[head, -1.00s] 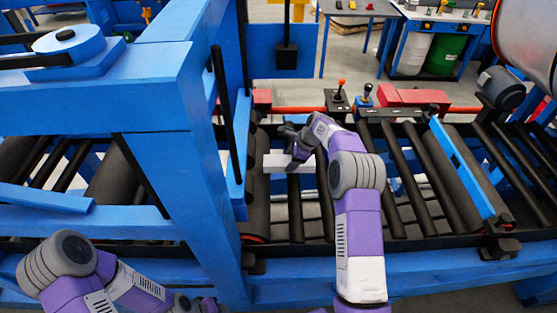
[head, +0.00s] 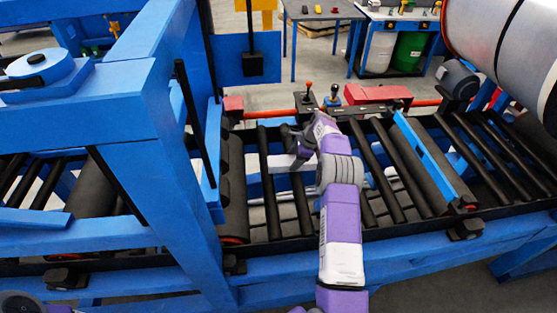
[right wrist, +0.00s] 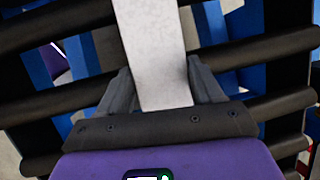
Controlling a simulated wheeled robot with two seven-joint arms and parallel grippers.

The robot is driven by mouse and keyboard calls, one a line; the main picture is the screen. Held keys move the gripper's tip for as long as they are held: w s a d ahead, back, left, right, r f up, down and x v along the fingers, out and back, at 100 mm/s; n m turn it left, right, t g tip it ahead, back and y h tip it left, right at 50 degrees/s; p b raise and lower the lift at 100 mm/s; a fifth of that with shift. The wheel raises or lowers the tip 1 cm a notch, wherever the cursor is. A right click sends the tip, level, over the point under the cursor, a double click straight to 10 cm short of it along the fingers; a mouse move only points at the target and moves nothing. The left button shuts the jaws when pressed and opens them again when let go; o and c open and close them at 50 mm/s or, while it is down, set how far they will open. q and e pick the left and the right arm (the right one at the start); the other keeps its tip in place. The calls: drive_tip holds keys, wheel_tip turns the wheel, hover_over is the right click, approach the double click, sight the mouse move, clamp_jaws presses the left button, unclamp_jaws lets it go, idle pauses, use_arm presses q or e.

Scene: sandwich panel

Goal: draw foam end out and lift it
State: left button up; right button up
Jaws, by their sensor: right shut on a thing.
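The foam end is a pale grey-white strip (right wrist: 153,45). In the right wrist view it runs from the top edge down between my two fingers. My right gripper (right wrist: 160,85) is shut on it, one finger along each side. In the head view my right gripper (head: 297,142) is over the black rollers, right of the blue frame. A pale piece of the foam (head: 283,166) shows below it, partly hidden by my arm. I cannot tell how far it is above the rollers. My left gripper is not in view; only part of the left arm shows at bottom left.
The blue upright frame (head: 178,170) stands close on the left. The black rollers (head: 375,168) run to the right, with a blue crossbar (head: 430,155) over them. Two small levers (head: 308,92) and a red box (head: 370,94) line the far side. A large roll (head: 500,40) is at upper right.

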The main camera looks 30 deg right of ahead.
drive_tip(key=shift+s+d, duration=0.3)
drive_tip(key=shift+d, duration=0.2)
drive_tip(key=shift+f, duration=0.1)
drive_tip(key=o, duration=1.1)
drive_tip(key=shift+w, duration=0.1)
drive_tip(key=v, duration=0.7)
drive_tip(key=shift+r+p, duration=0.35)
